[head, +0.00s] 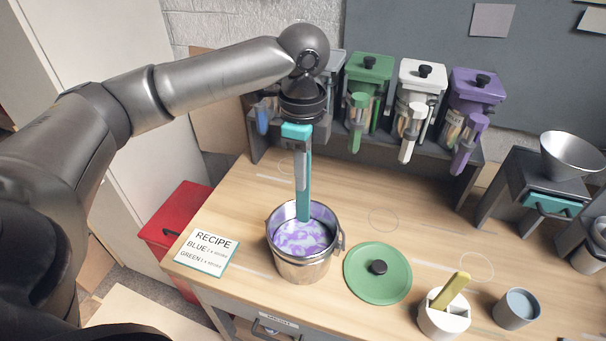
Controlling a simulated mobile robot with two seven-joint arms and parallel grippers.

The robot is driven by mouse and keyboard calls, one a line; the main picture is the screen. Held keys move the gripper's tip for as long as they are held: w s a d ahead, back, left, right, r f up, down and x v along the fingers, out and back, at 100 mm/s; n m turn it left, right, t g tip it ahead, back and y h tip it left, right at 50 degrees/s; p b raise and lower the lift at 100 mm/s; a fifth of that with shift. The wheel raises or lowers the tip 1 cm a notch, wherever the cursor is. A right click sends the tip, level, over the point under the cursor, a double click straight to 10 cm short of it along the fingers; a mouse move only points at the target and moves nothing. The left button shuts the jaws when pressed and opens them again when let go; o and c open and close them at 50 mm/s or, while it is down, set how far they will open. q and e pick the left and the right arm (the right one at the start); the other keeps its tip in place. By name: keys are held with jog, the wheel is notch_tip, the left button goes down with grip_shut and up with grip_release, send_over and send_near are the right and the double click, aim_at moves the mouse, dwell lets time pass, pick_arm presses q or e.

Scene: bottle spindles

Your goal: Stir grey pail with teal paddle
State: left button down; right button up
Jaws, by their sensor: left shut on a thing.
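The grey metal pail (300,269) stands on the wooden counter near its front left. Purple and pale contents show inside it, unevenly mixed. The teal paddle (303,185) hangs upright from my left gripper (298,124), its lower end down in the pail's contents. My left gripper is shut on the top of the paddle, straight above the pail; its fingers are largely hidden by the wrist. The paddle's lowest part is hidden in the contents. My right gripper is not in the view.
A green lid (365,285) lies right of the pail. A recipe card (208,252) lies left of it. A white holder (443,318) with a yellow piece and a grey cup (516,309) stand at front right. Dispensers, including a purple one (476,87), line the back. A red bin (176,220) is left.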

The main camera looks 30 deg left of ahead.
pick_arm(q)
jog(key=f, duration=0.1)
jog(key=b, duration=0.2)
send_over(303, 221)
jog(key=f, duration=0.6)
jog(key=shift+w+a+f, duration=0.2)
jog(key=shift+f, duration=0.1)
jog(key=shift+f+b, duration=0.65)
jog(key=shift+f, duration=2.75)
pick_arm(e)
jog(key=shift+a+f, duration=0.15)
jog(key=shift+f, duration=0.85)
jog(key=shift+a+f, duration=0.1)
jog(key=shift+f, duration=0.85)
